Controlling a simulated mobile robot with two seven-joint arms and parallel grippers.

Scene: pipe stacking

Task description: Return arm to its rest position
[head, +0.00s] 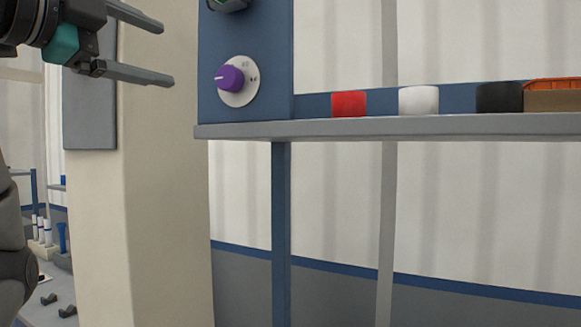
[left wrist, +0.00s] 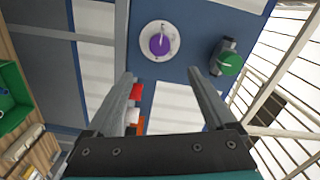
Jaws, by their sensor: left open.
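My left gripper (head: 155,52) is at the upper left of the head view, its two grey fingers spread apart with nothing between them. It also shows in the left wrist view (left wrist: 162,82), open and empty. Its fingertips point toward a blue panel with a purple knob (head: 230,78) on a white dial, and they are apart from it in the head view. The purple knob also shows in the left wrist view (left wrist: 159,44). My right gripper is in neither view.
A grey shelf (head: 400,127) holds a red cylinder (head: 348,104), a white cylinder (head: 418,100), a black cylinder (head: 499,97) and an orange bin (head: 552,85). A green knob (left wrist: 230,63) sits on the panel. A beige pillar (head: 150,200) stands below my left gripper.

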